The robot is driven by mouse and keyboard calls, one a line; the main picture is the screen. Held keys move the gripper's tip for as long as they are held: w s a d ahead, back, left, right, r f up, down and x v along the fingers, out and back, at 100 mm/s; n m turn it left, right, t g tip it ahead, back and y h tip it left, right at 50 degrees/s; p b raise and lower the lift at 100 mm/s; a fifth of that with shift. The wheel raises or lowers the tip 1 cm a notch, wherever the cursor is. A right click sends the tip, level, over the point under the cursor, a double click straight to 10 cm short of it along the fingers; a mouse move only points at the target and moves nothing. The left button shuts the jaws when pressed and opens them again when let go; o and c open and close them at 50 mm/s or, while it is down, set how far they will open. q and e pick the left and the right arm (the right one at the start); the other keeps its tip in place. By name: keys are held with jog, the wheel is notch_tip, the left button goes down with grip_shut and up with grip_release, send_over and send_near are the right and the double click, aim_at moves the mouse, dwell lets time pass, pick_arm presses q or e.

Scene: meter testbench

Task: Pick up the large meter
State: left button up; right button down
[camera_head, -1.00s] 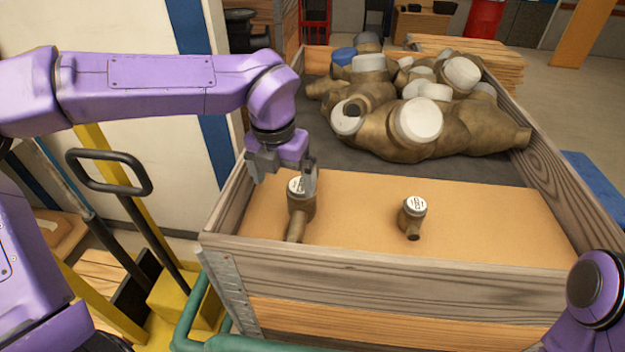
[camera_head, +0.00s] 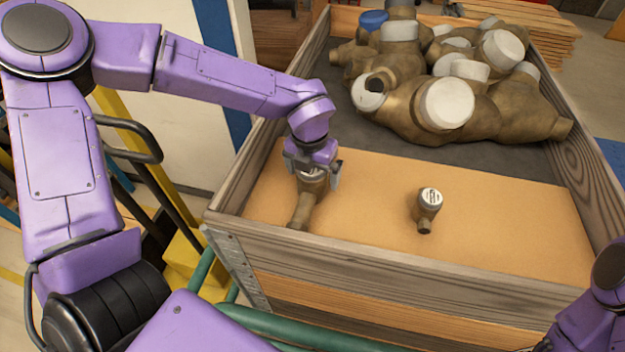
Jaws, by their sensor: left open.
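The large meter (camera_head: 304,207) stands on the tan board at the left of the wooden crate, its brass pipe end pointing toward the crate's front wall. My left gripper (camera_head: 312,178) is right over its top, open, with its fingers on either side of the meter's head. The gripper hides most of the meter's white face. I cannot tell whether the fingers touch it. A smaller meter (camera_head: 427,208) with a white printed face stands on the board to the right. Part of my right arm shows at the lower right edge; its gripper is out of view.
The wooden crate (camera_head: 400,265) has raised walls around the board (camera_head: 510,215). A heap of several brass meters (camera_head: 450,105) with white and blue caps lies on the dark floor behind. The board is clear around the small meter. Stacked planks stand beyond the crate.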

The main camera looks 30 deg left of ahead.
pick_arm(q)
jog(key=shift+s+r, duration=0.1)
jog(key=shift+s, duration=0.2)
grip_shut()
jog(key=shift+w+r, duration=0.1)
jog(key=shift+w, duration=0.1)
